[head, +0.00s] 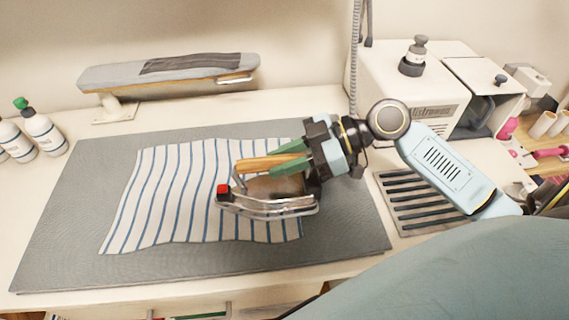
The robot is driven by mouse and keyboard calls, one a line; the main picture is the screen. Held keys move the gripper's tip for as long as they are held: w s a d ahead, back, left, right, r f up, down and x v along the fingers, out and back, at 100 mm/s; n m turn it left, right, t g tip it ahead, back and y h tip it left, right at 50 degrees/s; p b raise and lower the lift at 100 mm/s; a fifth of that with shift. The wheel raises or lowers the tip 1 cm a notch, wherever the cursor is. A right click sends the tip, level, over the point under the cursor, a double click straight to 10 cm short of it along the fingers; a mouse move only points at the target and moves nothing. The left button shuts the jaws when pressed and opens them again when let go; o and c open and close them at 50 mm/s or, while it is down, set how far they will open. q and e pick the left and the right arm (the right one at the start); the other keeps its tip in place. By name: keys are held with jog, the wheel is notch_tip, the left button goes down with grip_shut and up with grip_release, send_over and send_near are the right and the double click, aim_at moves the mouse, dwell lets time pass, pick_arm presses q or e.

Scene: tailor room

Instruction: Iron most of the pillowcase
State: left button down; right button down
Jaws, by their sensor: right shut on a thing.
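The striped white and blue pillowcase (165,200) lies flat on the grey ironing mat (70,235). The iron (265,206), with a metal body, a wooden handle and a red knob at its left end, is over the right part of the pillowcase. I cannot tell whether its sole touches the cloth. My right gripper (272,163), with green fingers, is shut on the iron's handle, reaching in from the right. The iron and gripper hide part of the pillowcase's right side. My left gripper is not in view.
A small sleeve board (110,77) stands behind the mat. White bottles (42,130) stand at the far left. A white steam station (390,90) and a slotted metal rest (415,205) are on the right. The mat's left and front parts are clear.

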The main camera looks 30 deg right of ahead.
jog(key=shift+w+d+r, duration=0.15)
jog(key=shift+w, duration=0.2)
jog(key=shift+w+d+r, duration=0.1)
jog(key=shift+w, duration=0.25)
jog(key=shift+w+d, duration=0.1)
jog(key=shift+w, duration=0.05)
jog(key=w+d+b, duration=0.3)
jog(key=w, duration=0.4)
dwell(1.4)
jog(key=shift+w, duration=0.1)
jog(key=shift+w+b, duration=0.1)
jog(key=shift+b, duration=0.2)
